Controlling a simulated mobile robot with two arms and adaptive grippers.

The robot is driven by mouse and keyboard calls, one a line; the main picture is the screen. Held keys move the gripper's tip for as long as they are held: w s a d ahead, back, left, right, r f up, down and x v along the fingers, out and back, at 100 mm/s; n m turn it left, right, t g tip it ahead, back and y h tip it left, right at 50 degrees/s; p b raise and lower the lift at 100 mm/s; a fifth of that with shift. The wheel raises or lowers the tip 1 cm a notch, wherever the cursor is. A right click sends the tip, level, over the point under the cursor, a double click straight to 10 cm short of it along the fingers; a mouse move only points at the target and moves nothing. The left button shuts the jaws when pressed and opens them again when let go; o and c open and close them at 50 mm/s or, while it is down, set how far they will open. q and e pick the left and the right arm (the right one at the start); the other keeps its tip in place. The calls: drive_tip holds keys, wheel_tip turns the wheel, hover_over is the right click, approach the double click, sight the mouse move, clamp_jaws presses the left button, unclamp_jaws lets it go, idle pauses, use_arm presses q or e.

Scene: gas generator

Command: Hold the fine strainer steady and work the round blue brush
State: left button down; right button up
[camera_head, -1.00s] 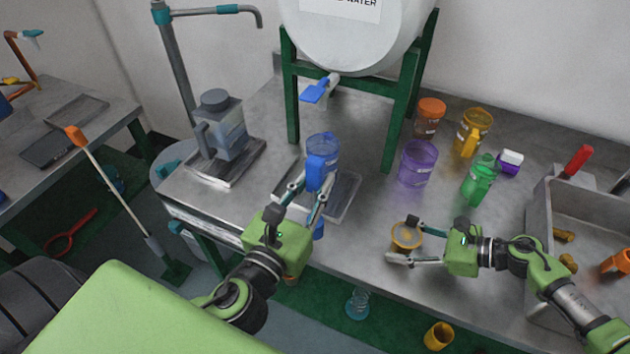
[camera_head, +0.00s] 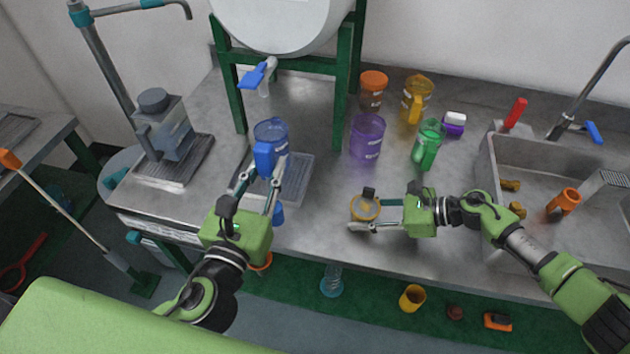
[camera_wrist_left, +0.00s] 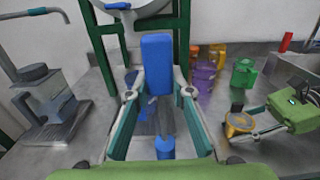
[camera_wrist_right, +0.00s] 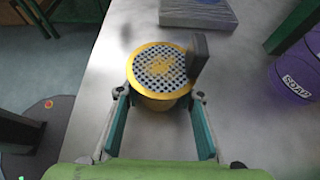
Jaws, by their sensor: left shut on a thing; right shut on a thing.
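The strainer (camera_wrist_right: 160,70) is a round gold-rimmed piece with a perforated grey disc and yellow bits on it. It also shows near the counter's front edge in the head view (camera_head: 364,208). My right gripper (camera_head: 362,209) is shut around its sides. A small blue cylinder (camera_head: 278,213) shows below that gripper, also in the left wrist view (camera_wrist_left: 165,148). I cannot tell whether any blue piece is the round brush.
A white tank with a blue tap (camera_head: 258,75) stands behind. Purple (camera_head: 366,137), green (camera_head: 427,145), yellow (camera_head: 418,95) and orange (camera_head: 373,90) containers stand behind the strainer. A sink (camera_head: 520,150) is at the right. The counter between strainer and purple container is clear.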

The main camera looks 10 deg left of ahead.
idle(0.7)
use_arm(q)
drive_tip(key=w+d+r+m+g+h, duration=0.35)
drive_tip(key=d+r+m+h, duration=0.2)
drive_tip(key=d, duration=0.25)
drive_tip(key=w+d+r+m+g+h, duration=0.2)
drive_tip(key=w+d+r+m+h, duration=0.2)
drive_tip(key=d+h, duration=0.4)
drive_tip(key=shift+d+f, duration=2.65)
drive_tip(key=shift+f, duration=1.4)
drive_tip(key=a+r, duration=0.4)
drive_tip(key=r, duration=0.4)
drive_tip(key=shift+a+y, duration=0.15)
drive_tip(key=shift+y, duration=0.2)
drive_tip(key=shift+n, duration=0.25)
